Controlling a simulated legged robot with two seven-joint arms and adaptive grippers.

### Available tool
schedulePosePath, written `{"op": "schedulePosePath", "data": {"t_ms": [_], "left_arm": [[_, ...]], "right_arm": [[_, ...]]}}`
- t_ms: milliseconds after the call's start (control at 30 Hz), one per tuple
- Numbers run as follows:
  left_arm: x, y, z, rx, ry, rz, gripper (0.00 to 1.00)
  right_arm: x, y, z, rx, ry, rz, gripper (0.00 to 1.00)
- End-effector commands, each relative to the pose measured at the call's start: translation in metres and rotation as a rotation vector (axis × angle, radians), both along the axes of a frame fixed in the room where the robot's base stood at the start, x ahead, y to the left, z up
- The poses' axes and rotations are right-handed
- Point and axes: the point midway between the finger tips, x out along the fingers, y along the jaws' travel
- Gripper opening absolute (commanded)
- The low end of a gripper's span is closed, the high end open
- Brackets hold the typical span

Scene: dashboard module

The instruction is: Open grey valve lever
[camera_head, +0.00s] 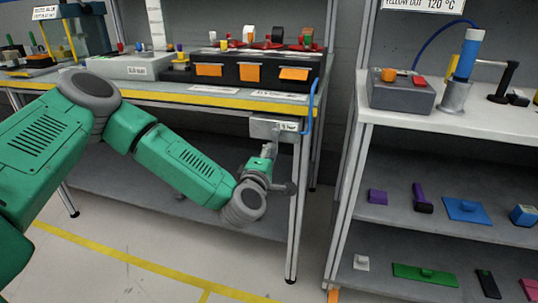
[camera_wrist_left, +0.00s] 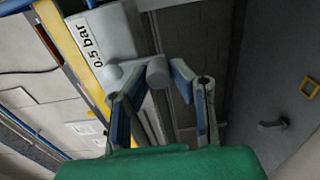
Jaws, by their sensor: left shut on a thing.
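The grey valve box (camera_head: 275,129) with a "0.5 bar" label is mounted at the right front corner of the workbench. It also shows in the left wrist view (camera_wrist_left: 104,38). The grey valve lever (camera_wrist_left: 157,72) has a rounded end and sits between the fingertips of my left gripper (camera_wrist_left: 160,85), which is shut on it. In the head view my left gripper (camera_head: 268,160) is just below the valve box and hides most of the lever. My right gripper is not in view.
The workbench (camera_head: 185,97) with a yellow front edge carries a black case (camera_head: 262,73) with orange tags. A blue hose (camera_head: 311,105) runs down to the valve box. A grey shelf unit (camera_head: 400,215) with several small parts stands to the right. The bench leg (camera_head: 296,215) is close by.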

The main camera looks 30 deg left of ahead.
Motion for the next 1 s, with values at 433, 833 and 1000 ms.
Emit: {"op": "schedulePosePath", "data": {"t_ms": [433, 833, 1000], "left_arm": [[-0.004, -0.002, -0.001, -0.002, 0.004, -0.007, 0.39], [-0.074, -0.022, -0.003, -0.002, 0.007, -0.012, 0.39], [-0.101, -0.029, -0.003, -0.001, 0.008, -0.012, 0.39]], "right_arm": [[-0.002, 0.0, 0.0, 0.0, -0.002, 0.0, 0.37], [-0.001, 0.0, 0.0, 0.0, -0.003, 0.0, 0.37], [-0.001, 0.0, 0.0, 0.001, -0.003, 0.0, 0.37]]}}
